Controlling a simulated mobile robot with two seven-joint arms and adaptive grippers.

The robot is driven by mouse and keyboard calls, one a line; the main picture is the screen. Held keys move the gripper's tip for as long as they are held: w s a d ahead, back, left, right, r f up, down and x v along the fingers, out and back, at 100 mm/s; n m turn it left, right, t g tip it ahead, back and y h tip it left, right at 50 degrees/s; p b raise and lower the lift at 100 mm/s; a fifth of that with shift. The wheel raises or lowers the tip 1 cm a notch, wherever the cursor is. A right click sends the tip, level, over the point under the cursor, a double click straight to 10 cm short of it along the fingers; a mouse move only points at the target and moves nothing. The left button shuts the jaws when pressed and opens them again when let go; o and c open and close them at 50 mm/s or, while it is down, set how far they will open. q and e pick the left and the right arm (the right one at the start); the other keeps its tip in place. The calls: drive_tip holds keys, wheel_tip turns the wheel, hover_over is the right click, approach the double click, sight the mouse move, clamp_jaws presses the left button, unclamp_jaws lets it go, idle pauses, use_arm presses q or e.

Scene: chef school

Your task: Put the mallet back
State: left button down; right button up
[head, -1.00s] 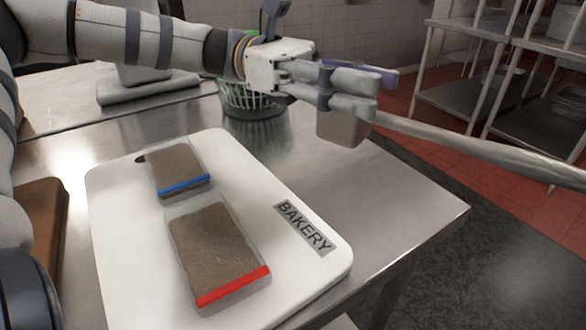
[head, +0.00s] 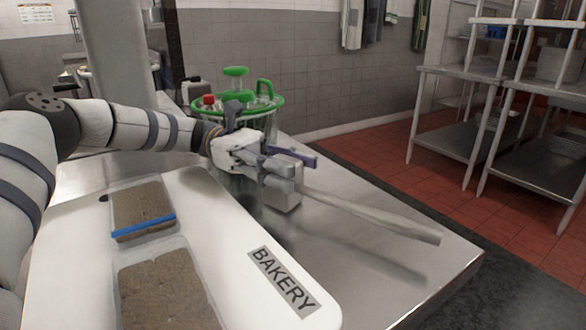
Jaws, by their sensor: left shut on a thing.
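The mallet (head: 370,215) has a long pale grey handle and what looks like a block-shaped head (head: 282,198) at my left gripper. My left gripper (head: 287,170) is shut on the mallet near the head, and its fingers hide part of it. The handle points to the right and slightly toward the front. The mallet is held above the steel table (head: 400,275), with a dark shadow or reflection below it. My right gripper is not in view.
A white board marked BAKERY (head: 220,235) carries a blue-banded container (head: 142,207) and another brown-filled container (head: 165,290). A green-lidded salad spinner (head: 240,98) stands behind my left gripper. Steel shelves (head: 475,125) stand across the red floor. The table's right part is clear.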

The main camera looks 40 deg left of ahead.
use_arm(q)
drive_tip(key=shift+r, duration=0.2)
drive_tip(key=shift+f, duration=0.15)
drive_tip(key=c, duration=0.9)
unclamp_jaws()
drive_tip(key=shift+a, duration=0.1)
drive_tip(key=a+b, duration=0.2)
drive_tip(key=a, duration=0.4)
drive_tip(key=shift+a+f, duration=0.15)
drive_tip(key=shift+a, duration=0.1)
drive_tip(key=shift+a+r, duration=0.2)
drive_tip(key=shift+a, duration=0.2)
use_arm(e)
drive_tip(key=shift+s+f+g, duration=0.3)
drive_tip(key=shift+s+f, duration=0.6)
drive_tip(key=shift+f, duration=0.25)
